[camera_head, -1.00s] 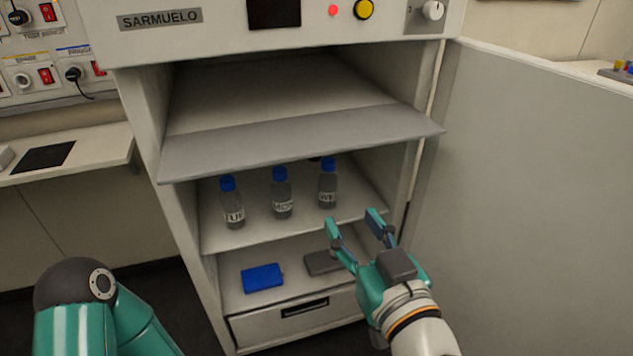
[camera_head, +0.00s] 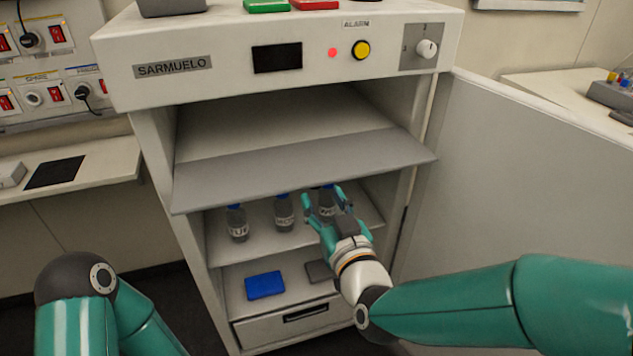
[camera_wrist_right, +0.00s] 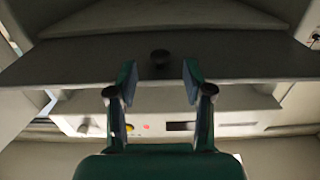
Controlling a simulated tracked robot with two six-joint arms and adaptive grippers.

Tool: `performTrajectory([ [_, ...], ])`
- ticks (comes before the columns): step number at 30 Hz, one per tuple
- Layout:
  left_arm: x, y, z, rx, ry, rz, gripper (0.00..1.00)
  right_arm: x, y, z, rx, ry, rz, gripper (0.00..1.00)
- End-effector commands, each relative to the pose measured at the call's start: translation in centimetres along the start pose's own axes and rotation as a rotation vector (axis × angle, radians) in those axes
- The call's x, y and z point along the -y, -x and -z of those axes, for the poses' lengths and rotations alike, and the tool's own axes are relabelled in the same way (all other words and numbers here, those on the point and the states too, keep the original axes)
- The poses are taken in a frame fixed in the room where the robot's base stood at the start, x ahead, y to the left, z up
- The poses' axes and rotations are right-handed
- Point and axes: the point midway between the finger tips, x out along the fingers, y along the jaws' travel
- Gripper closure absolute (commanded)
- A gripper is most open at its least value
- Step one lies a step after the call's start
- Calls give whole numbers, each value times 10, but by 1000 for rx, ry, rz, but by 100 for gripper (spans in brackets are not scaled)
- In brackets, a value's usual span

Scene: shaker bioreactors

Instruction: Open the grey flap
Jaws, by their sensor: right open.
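The grey flap (camera_head: 300,165) is a flat panel across the upper part of the open cabinet, jutting out and sloping down toward the front.
Blue-capped bottles (camera_head: 237,223) stand on the shelf below the flap, the right one partly behind my right gripper. A blue box (camera_head: 265,285) and a grey one (camera_head: 318,271) lie lower, above a drawer (camera_head: 290,325). The open cabinet door (camera_head: 520,190) bounds the right.

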Motion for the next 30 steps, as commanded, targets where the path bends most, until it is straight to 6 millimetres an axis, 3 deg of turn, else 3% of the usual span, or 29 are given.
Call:
performTrajectory([
  [7,-2,6,0,0,0,0,100,0,-34,0,1,0,-1,49],
  [19,-2,6,0,0,0,0,100,-1,-41,0,0,0,-1,49],
  [28,-2,6,0,0,0,0,100,-1,-40,0,0,0,-2,97],
  [30,-2,6,0,0,0,0,100,-1,-40,0,0,0,-2,100],
])
